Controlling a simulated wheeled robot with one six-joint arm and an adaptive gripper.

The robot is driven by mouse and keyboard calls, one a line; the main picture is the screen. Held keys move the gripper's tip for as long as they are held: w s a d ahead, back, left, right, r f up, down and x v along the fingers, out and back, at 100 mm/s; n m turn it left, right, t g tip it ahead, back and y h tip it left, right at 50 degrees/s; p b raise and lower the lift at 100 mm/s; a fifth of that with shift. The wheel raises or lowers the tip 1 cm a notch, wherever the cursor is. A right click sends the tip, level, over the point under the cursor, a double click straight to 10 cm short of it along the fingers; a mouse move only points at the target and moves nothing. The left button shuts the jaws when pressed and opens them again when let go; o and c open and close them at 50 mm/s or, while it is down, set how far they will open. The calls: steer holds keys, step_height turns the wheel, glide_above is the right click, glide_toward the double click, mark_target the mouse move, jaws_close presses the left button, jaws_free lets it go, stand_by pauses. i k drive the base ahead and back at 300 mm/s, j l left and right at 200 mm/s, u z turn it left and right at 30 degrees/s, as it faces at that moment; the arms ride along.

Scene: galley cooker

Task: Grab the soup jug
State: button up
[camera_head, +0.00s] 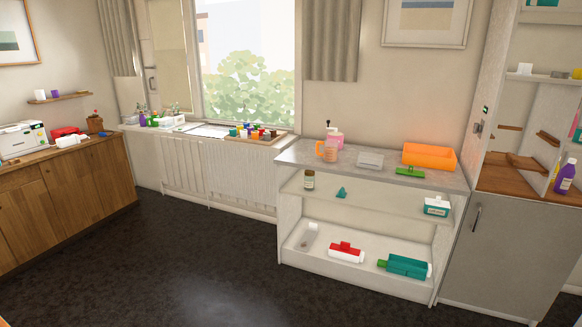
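A small orange, jug-like vessel (329,152) with a handle on its left side stands upright on top of the white shelf unit (287,218), towards its left end. It is the only thing I see that looks like a jug; I cannot tell what is in it. A pink bottle (338,139) with a pale top stands close behind it and is partly hidden by it. My gripper is not in view.
On the same top are a grey device (370,160), an orange bin (429,157) and a green object (410,172). The dark floor (200,270) in front is clear.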

mark_target(330, 155)
steer(key=i+z, duration=0.35)
steer(key=i, duration=1.45)
steer(key=i+l+u, duration=0.15)
steer(key=i, duration=0.4)
steer(key=i+l+u, duration=0.15)
steer(key=i, duration=0.4)
steer(key=i+l+u, duration=0.15)
steer(key=i, duration=0.35)
steer(key=i+l+u, duration=0.2)
steer(key=i, duration=0.35)
